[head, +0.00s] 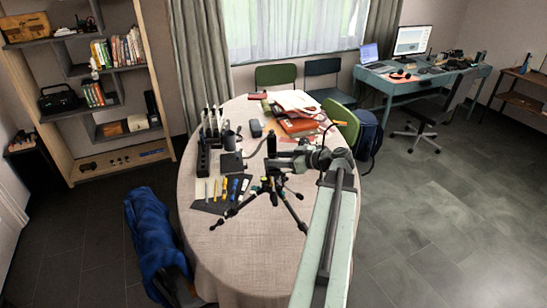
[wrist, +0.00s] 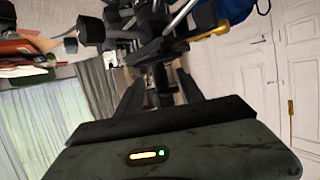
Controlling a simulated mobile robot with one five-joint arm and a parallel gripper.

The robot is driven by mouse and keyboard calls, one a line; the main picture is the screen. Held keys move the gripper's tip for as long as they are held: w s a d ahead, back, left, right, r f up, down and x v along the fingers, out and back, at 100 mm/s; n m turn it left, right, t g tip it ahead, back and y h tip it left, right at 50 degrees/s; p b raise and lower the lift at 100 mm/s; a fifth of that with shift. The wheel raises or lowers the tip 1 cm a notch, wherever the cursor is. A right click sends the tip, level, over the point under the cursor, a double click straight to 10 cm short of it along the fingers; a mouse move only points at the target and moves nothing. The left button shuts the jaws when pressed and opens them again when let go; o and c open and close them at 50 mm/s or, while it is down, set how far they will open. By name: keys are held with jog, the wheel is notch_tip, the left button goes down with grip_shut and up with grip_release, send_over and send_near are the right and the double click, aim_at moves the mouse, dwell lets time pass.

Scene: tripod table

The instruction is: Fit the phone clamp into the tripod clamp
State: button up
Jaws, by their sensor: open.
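The black tripod (head: 267,190) stands on the table with its legs spread. An upright black piece (head: 271,145) shows at its top; I cannot tell whether this is the phone clamp, the tripod clamp or both. My gripper (head: 276,161) reaches in from the right at the tripod's top and hides part of it. In the wrist view the open fingers of my gripper (wrist: 160,92) lie on either side of a dark stem (wrist: 162,82). I cannot tell whether they touch it. The tripod's legs and joints (wrist: 155,25) fill the top of that view.
The oval table (head: 228,232) has a beige cloth. A dark mat with pens and tools (head: 221,193) lies left of the tripod, with a black holder (head: 204,155) behind it. Papers and an orange folder (head: 297,125) lie at the back. The table's front is clear.

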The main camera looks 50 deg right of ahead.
jog(key=p+v, duration=0.1)
jog(key=v, duration=0.4)
dwell(0.6)
